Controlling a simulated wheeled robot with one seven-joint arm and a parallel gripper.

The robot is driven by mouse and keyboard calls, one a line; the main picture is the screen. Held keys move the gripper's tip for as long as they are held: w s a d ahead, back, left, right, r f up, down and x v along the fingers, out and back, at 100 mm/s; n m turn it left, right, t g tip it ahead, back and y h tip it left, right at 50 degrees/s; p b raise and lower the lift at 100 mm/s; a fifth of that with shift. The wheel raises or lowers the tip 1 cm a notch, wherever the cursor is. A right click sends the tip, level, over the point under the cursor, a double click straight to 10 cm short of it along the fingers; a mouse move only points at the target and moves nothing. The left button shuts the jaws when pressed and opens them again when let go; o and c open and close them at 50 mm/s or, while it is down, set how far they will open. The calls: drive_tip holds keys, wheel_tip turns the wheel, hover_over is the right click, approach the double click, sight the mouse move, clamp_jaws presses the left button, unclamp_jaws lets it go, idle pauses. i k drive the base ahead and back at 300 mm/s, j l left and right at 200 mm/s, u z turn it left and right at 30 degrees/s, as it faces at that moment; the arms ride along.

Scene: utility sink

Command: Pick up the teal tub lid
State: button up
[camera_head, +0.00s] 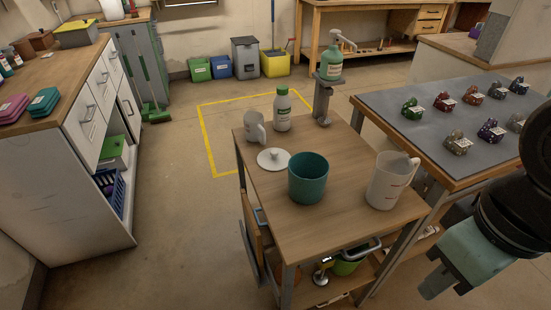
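A round, open teal tub (308,184) stands upright on the wooden top of a cart. Just behind and left of it, a round white lid (273,159) with a small knob lies flat on the cart top, off the tub. I see no teal-coloured lid on the cart. My gripper (436,272) is at the lower right, beyond the cart's right edge and well apart from the tub and lid. Its fingers are partly turned away, and whether they are open does not show. I see nothing held.
A white mug (255,128), a green-capped white bottle (282,110) and a large white pitcher (390,182) share the cart top (345,160). A green pump bottle (331,63) stands on a post behind. A grey-topped table (440,115) with several small items is at right. Floor is clear left of the cart.

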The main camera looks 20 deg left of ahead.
sight(272, 160)
drive_tip(key=j+u, duration=0.35)
drive_tip(key=i+j+u, duration=0.15)
drive_tip(key=j+u, duration=0.2)
drive_tip(key=i+j+u, duration=0.1)
drive_tip(key=j+u, duration=0.3)
drive_tip(key=i+j+u, duration=0.2)
drive_tip(key=u, duration=0.15)
drive_tip(key=i+j+z, duration=0.85)
drive_tip(key=j+z, duration=0.15)
